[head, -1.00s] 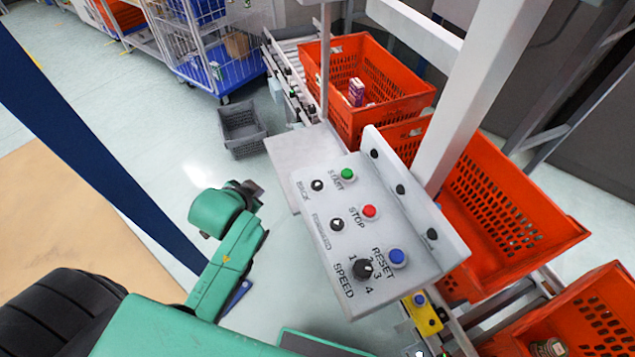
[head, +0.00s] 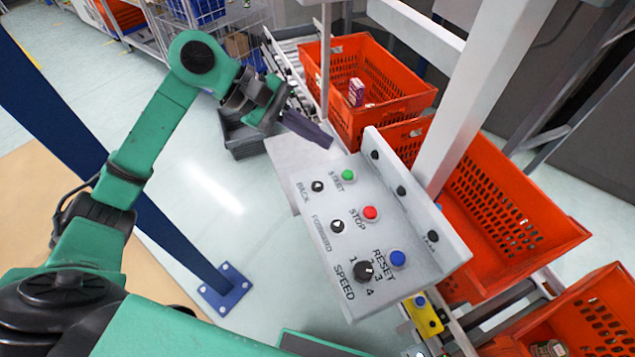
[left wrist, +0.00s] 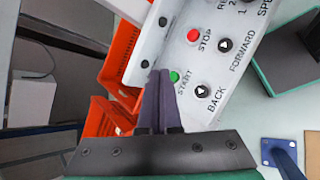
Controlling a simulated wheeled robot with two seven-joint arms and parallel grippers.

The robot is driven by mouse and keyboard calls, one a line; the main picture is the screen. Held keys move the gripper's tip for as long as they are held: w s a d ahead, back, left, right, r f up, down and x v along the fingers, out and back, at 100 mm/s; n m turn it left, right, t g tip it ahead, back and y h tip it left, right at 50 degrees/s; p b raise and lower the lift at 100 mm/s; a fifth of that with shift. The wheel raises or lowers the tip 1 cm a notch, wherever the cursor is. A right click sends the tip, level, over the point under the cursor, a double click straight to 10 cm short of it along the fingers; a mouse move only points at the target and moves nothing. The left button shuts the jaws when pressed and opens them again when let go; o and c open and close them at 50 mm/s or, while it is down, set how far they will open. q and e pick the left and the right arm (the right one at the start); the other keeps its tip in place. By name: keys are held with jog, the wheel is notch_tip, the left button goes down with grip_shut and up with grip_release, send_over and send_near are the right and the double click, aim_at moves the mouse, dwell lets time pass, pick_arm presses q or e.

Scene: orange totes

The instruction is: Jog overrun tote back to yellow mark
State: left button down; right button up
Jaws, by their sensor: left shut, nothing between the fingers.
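A grey control panel (head: 345,245) carries a green START button (head: 348,175), a black BACK button (head: 317,186), a red STOP button (head: 370,213), a black FORWARD button (head: 337,226), a blue RESET button (head: 398,258) and a SPEED knob (head: 364,271). My left gripper (head: 326,141) is shut and empty, above the panel's far end near START and BACK. In the left wrist view its fingertips (left wrist: 160,76) appear beside the START button (left wrist: 174,76). Orange totes stand behind the panel: a far one (head: 345,128), a middle one (head: 550,250) and a near one (head: 610,300). I cannot make out a yellow mark.
A white post (head: 480,100) rises behind the panel, between it and the middle tote. A yellow box with a blue button (head: 430,321) sits below the panel. A grey crate (head: 245,150) stands on the floor. A blue post (head: 170,235) stands at left.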

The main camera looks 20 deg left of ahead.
pick_arm(q)
jog(key=shift+s+a+f+y, duration=0.15)
jog(key=shift+a+f+y, duration=0.25)
jog(key=shift+a, duration=0.25)
jog(key=shift+d, duration=0.1)
jog(key=b, duration=0.5)
send_over(312, 184)
notch_tip(312, 184, down, 8)
jog(key=shift+f, duration=0.1)
jog(key=shift+f+b, duration=0.3)
jog(key=shift+b, duration=0.15)
dwell(0.9)
jog(key=shift+f+b, duration=0.4)
jog(key=shift+b, duration=0.3)
